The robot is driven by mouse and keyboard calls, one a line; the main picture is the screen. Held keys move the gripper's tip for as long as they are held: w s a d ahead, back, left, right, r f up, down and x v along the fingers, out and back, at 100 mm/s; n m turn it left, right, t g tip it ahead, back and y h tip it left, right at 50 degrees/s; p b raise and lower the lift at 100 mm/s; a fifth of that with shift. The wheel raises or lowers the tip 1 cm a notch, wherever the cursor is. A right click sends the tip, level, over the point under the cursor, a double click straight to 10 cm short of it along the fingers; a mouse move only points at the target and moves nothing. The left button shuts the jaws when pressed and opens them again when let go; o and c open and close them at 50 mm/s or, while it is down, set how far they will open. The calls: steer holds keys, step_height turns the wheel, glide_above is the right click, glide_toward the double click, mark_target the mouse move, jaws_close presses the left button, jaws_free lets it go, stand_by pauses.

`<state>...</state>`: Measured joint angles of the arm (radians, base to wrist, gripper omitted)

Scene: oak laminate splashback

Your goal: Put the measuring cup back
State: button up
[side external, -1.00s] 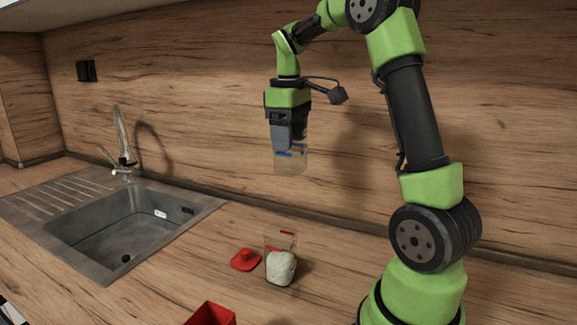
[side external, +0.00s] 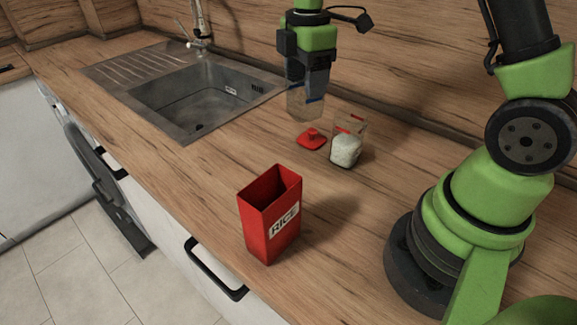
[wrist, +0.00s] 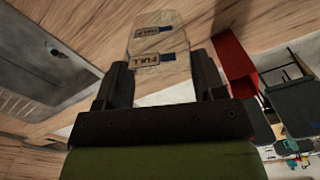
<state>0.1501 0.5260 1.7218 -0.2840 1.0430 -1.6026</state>
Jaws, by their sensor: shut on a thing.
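My gripper (side external: 308,84) is shut on the clear measuring cup (side external: 303,105), which has blue marks, and holds it near the back of the counter. In the wrist view the cup (wrist: 158,42) sits between the two fingers and shows the labels HALF and FULL. The cup looks empty. A clear container with red marks (side external: 346,148), holding white grains, stands on the counter to the right of the cup. A red lid (side external: 312,140) with a knob lies beside it. A red open-topped box labelled RICE (side external: 268,225) stands upright near the counter's front edge; its inside bottom is hidden.
A steel sink (side external: 190,100) with a tap (side external: 199,35) lies at the left. The wooden splashback (side external: 405,60) runs along the back. The counter (side external: 215,165) between the sink and the red box is clear.

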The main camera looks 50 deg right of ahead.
mark_target(288, 107)
steer(key=a+f+n, duration=0.4)
steer(key=shift+a, duration=0.4)
steer(key=shift+n, duration=0.3)
steer(key=shift+f, duration=4.75)
steer(key=o, duration=1)
steer(key=shift+f, duration=0.1)
